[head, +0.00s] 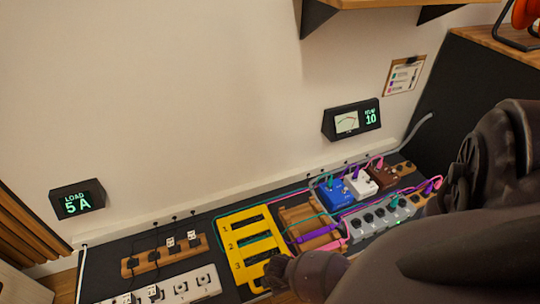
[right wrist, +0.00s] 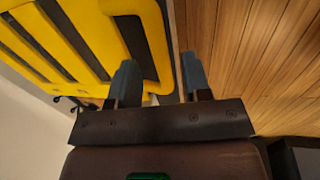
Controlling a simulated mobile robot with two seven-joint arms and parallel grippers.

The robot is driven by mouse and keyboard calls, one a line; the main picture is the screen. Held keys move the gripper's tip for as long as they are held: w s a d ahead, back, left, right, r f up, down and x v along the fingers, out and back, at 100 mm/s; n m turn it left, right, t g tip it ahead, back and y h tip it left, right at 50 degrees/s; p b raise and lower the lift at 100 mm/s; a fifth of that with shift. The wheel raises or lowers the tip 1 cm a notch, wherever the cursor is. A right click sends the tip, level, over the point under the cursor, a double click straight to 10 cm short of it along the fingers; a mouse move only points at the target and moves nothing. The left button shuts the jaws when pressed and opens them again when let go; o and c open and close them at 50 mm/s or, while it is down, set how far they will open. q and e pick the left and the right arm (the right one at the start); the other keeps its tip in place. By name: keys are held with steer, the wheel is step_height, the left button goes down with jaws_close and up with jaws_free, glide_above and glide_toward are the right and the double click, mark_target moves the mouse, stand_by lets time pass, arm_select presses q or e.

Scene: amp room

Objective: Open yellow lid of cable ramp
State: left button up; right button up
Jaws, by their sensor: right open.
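The yellow lid (head: 236,238) is a slotted panel numbered 1, 2 and 3 on the dark bench, left of a wooden block with cables. I cannot tell how far it is tilted. My right gripper (head: 276,272) is at its near right corner, and my arm hides part of that area. In the right wrist view, my right gripper (right wrist: 161,75) is open, with one finger in front of the yellow lid (right wrist: 159,40) and the other past its edge, over wooden boards. The lid's edge lies between the fingers in the picture; contact cannot be told. My left gripper is not in view.
Blue, white and brown boxes (head: 338,193) with coloured cables stand right of the lid. A grey socket strip (head: 372,220) lies before them. Wooden (head: 165,256) and white (head: 170,290) socket strips lie left. A wall shelf (head: 385,5) hangs above.

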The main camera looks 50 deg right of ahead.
steer(key=shift+f+b, duration=0.3)
steer(key=shift+f, duration=0.6)
steer(key=shift+w+f, duration=0.1)
steer(key=shift+w, duration=0.1)
steer(key=shift+d, duration=0.1)
jaws_close()
